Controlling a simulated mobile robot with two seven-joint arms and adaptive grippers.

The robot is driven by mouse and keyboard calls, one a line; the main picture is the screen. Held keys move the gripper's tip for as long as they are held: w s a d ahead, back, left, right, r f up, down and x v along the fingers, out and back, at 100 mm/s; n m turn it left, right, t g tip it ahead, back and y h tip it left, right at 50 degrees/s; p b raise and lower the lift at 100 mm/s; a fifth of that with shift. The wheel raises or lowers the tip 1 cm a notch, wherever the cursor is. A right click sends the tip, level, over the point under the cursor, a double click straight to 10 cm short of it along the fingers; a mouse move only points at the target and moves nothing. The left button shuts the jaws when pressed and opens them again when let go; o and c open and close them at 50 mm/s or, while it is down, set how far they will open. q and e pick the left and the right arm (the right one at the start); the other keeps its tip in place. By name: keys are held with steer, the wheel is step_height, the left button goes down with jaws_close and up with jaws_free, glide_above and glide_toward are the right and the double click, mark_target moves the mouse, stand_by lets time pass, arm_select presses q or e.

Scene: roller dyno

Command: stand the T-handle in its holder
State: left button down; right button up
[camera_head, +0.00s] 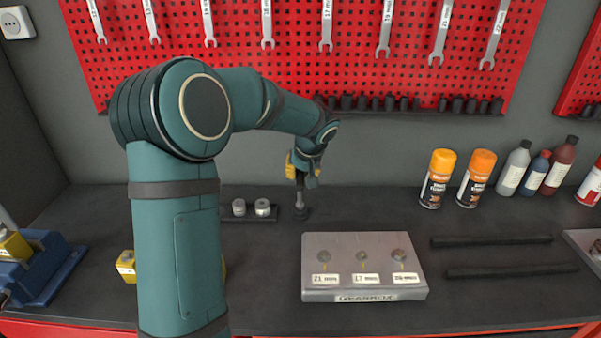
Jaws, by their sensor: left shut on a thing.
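My left gripper (304,178) reaches over the back of the workbench and is shut on what appears to be the T-handle (300,198). Its grey shaft points down, near upright, under the gripper. A yellow part shows at the left of the gripper; I cannot tell whether it belongs to the handle. The shaft's lower end meets a small dark round piece at the right end of a dark rail (282,213). I cannot tell whether that piece is the holder or whether the shaft is seated in it. My right gripper is out of view.
Two metal sockets (251,208) stand on the rail. Spray cans (438,178) and bottles stand at the back right. Yellow pieces (126,266) flank my left arm.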

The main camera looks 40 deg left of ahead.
arm_select(q)
steer(key=shift+f, duration=0.35)
jaws_free()
steer(key=shift+r, duration=0.15)
stand_by(0.5)
steer(key=p+v, duration=0.2)
steer(key=v, duration=0.4)
steer(key=shift+d+r, duration=0.25)
steer(key=shift+r, duration=0.1)
stand_by(1.1)
steer(key=shift+s, duration=0.15)
stand_by(0.4)
